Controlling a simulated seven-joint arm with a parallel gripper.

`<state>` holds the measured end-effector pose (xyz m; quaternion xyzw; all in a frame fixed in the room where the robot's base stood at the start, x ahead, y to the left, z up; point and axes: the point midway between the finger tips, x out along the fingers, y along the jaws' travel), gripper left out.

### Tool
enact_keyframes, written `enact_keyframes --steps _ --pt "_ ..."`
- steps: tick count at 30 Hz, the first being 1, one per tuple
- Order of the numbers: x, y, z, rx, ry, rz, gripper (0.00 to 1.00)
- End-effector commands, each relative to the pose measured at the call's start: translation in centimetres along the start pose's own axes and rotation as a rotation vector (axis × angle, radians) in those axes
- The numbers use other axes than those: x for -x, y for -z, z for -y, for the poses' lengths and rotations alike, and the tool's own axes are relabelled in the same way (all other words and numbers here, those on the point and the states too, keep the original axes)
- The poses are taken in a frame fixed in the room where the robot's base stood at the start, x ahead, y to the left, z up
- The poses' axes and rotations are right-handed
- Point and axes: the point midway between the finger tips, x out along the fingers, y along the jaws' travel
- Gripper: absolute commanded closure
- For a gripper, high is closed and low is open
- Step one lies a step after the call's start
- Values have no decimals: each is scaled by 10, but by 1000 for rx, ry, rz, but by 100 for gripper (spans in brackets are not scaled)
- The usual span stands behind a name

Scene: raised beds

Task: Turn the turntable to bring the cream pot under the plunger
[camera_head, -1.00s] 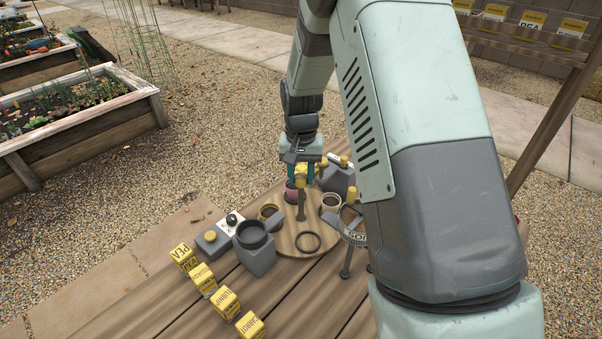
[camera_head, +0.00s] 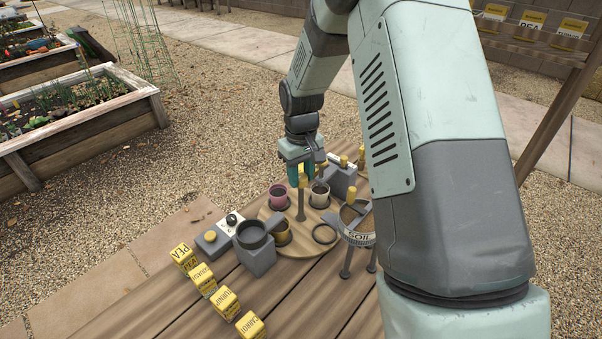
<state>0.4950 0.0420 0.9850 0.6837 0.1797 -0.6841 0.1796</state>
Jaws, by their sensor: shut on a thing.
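The turntable (camera_head: 300,243) is a round wooden disc on the plank table, with a grey upright post (camera_head: 300,206) near its middle. On it, the cream pot (camera_head: 319,197) stands at the back right, a pink pot (camera_head: 279,199) at the back left, and a yellow pot (camera_head: 283,235) at the front left. A dark ring (camera_head: 324,233) lies at the front right. My gripper (camera_head: 303,176) is shut on the yellow top of the post, which its fingers partly hide. I cannot tell which part is the plunger.
A hopper marked SOIL (camera_head: 358,238) stands on legs right of the turntable, partly behind my arm. A grey block with a dark cup (camera_head: 257,255) is at front left, beside a control box (camera_head: 212,239). Several yellow seed blocks (camera_head: 225,301) line the left. A grey unit (camera_head: 338,178) stands behind.

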Motion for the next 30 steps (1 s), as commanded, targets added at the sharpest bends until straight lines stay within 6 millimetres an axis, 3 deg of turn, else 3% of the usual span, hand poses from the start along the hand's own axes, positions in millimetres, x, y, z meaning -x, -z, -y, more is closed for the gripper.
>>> enact_keyframes --steps 13,14,18,30 --pt "1 1 0 11 -1 -2 94" --pt "1 1 0 11 -1 -3 62" --pt "1 1 0 10 -1 -2 40" --pt "8 1 0 10 -1 -2 37"
